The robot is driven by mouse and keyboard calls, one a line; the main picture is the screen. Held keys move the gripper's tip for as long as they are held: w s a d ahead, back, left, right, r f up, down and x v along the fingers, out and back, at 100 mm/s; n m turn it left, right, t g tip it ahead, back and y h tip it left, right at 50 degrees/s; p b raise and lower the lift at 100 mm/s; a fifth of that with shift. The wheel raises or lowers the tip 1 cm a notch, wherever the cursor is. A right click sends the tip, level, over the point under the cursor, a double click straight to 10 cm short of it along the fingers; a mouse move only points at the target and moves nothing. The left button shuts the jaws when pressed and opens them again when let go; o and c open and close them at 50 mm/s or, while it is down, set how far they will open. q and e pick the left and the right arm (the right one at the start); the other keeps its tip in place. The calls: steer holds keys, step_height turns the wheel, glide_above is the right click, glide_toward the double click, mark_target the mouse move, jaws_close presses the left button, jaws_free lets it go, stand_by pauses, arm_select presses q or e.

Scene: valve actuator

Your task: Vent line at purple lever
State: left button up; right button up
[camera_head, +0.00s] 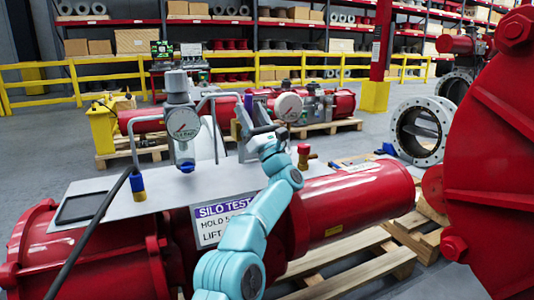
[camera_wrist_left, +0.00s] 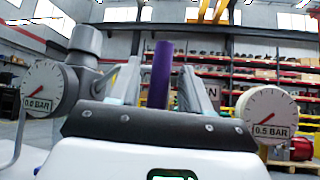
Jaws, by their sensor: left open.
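The purple lever (camera_wrist_left: 161,74) stands upright in the left wrist view, in line with the gap between my left gripper's two fingers. I cannot tell how deep it sits between them. A gauge (camera_wrist_left: 41,88) reading 0.0 BAR is left of the fingers in the wrist view, and another gauge (camera_wrist_left: 267,117) reading about 0.5 BAR is right. My right gripper is not in view.
A filter-regulator (camera_head: 180,120) with bent grey tubing stands left of my gripper. A black hose (camera_head: 95,225) crosses the front left. A sign (camera_head: 220,217) reads SILO TEST. A large red flange (camera_head: 490,150) fills the right side. Yellow railings (camera_head: 75,80) stand behind.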

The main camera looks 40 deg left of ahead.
mark_target(251, 114)
arm_select(q)
steer(key=b+v, duration=0.1)
steer(key=v, duration=0.3)
steer(key=shift+a+f+b, duration=0.2)
steer(key=shift+b, duration=0.1)
steer(key=v, duration=1)
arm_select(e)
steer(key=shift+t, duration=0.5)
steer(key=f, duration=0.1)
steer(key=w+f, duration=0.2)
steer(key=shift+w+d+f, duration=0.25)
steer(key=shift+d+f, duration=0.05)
arm_select(q)
steer(key=shift+d+r, duration=0.1)
steer(key=shift+d, duration=0.05)
